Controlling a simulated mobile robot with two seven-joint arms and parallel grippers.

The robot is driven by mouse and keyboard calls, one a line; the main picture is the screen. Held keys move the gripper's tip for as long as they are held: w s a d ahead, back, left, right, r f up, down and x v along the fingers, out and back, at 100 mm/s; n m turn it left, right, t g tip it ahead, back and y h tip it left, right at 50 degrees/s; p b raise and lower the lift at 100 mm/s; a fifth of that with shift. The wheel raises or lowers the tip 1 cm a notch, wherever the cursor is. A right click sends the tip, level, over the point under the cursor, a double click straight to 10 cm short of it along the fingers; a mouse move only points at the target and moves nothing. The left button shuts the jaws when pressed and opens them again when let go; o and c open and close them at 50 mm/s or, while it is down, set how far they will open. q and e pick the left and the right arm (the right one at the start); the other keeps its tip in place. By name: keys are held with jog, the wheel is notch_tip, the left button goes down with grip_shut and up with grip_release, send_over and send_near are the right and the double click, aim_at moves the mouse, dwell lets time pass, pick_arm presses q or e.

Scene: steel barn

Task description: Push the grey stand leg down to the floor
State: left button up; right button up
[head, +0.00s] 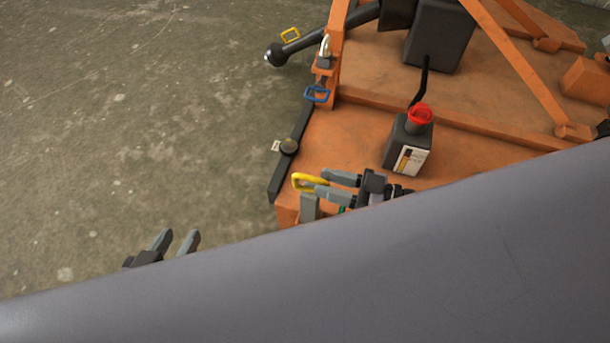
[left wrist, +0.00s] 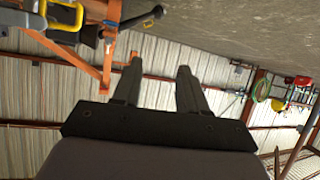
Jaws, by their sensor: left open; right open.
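The grey stand leg (head: 309,207) shows as a short upright piece at the near left corner of the orange machine, its lower part hidden behind my own grey body. A yellow loop handle (head: 303,182) sits just above it. My right gripper (head: 322,182) is open, its fingers pointing left at the yellow handle; whether they touch it I cannot tell. My left gripper (head: 179,237) is open and empty, low over the bare floor left of the leg.
The orange deck (head: 360,130) carries a grey bottle with a red cap (head: 408,143). A black bar (head: 290,152), a blue shackle (head: 317,95) and a padlock (head: 324,52) line its left edge. Concrete floor (head: 130,120) is clear at left. My grey body hides the lower foreground.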

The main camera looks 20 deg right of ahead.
aim_at(298, 176)
jog(key=b+x, duration=0.1)
jog(key=x, duration=0.4)
jog(key=shift+w+a, duration=0.1)
grip_shut()
